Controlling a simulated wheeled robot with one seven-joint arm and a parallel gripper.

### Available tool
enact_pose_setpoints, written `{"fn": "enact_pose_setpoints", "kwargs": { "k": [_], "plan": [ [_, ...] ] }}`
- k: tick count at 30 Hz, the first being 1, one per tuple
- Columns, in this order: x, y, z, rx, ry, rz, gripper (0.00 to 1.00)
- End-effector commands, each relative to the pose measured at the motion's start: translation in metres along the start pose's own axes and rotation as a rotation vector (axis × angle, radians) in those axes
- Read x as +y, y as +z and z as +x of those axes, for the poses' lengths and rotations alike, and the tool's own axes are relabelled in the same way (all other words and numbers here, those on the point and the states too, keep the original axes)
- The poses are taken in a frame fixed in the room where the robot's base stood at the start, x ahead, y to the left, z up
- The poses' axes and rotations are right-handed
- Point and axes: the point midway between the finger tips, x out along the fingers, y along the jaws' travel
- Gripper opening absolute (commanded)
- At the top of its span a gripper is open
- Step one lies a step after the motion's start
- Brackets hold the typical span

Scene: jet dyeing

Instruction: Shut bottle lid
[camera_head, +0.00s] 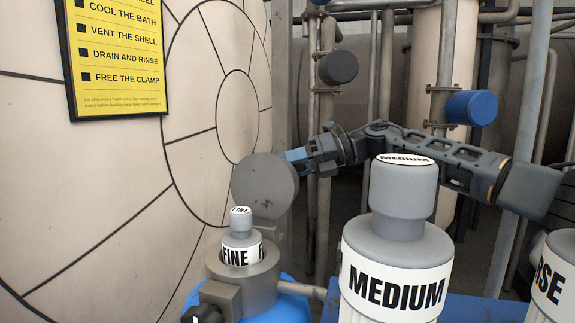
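A round grey disc (264,186), which looks like the lid, stands tilted up behind the neck of a blue bottle-like vessel (287,304). The grey metal neck (243,277) is uncovered, with a grey-topped piece labelled FINE (241,240) standing upright in it. My gripper (293,156) reaches in from the right, its blue fingertips at the disc's upper right edge. I cannot tell whether they touch the disc, or how far apart they are. The disc's hinge is mostly hidden.
A large grey-topped piece labelled MEDIUM (396,285) stands in front of my arm, with one ending in RSE (553,278) at the right edge. A black knob (203,314) projects at the neck's front. Pipes with round black (339,67) and blue (472,107) handles stand behind.

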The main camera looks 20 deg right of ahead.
Motion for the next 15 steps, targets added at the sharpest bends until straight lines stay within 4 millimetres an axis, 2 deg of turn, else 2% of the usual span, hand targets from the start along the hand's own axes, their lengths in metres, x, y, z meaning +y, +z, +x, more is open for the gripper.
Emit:
{"fn": "enact_pose_setpoints", "kwargs": {
  "k": [9,15],
  "plan": [
    [-0.0004,-0.0002,0.0038,-0.001,0.000,0.000,0.42],
    [-0.0004,-0.0003,0.0038,0.000,0.000,0.000,0.24]
  ]
}}
